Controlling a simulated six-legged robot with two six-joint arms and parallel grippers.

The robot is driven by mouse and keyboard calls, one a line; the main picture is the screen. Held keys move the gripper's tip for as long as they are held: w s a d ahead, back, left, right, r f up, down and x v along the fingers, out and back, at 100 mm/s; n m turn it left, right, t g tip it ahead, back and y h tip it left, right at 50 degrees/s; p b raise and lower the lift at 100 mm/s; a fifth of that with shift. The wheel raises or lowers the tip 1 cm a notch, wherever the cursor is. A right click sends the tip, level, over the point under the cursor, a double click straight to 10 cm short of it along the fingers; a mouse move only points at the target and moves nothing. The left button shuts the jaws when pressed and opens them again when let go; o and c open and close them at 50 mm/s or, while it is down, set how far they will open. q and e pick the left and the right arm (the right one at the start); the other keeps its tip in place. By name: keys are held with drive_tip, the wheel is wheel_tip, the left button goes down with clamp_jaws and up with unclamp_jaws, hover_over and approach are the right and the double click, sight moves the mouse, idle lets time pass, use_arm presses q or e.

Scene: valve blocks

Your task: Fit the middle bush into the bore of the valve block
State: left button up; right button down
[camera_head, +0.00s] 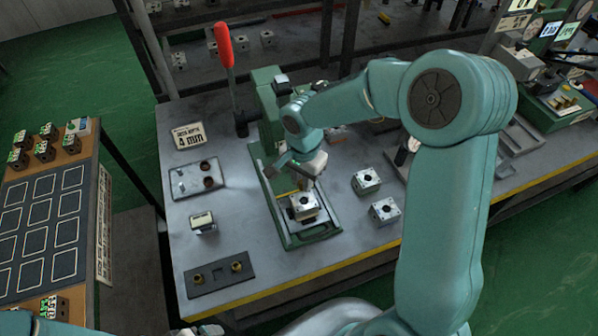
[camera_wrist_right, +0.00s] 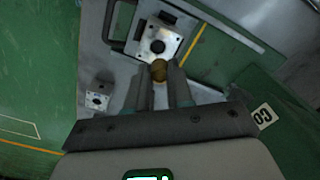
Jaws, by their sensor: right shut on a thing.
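In the wrist view my right gripper (camera_wrist_right: 160,80) is shut on a brass bush (camera_wrist_right: 158,70), held at its fingertips. The valve block (camera_wrist_right: 160,42), a pale square block with a dark round bore, lies just beyond the bush; the bush appears apart from the bore, but the height gap cannot be judged. In the head view the block (camera_head: 303,208) sits on the green press base, with my right gripper (camera_head: 302,182) just above it; the bush is hard to make out there. Two other brass bushes (camera_head: 237,266) stand in a dark rack (camera_head: 218,285).
The green press (camera_head: 268,105) with a red-knobbed lever (camera_head: 224,45) rises behind the block. Two spare blocks (camera_head: 366,181) (camera_head: 384,210) stand to the right.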

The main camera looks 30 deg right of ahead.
drive_tip(key=shift+d, duration=0.2)
drive_tip(key=shift+s+d+p, duration=0.1)
drive_tip(key=shift+p, duration=0.3)
use_arm(q)
drive_tip(key=shift+w+d+r, duration=0.1)
drive_tip(key=shift+d+r, duration=0.2)
drive_tip(key=shift+r, duration=0.1)
use_arm(e)
drive_tip(key=shift+s, duration=0.1)
use_arm(q)
drive_tip(key=shift+d+f, duration=0.1)
use_arm(e)
drive_tip(key=shift+f, duration=0.1)
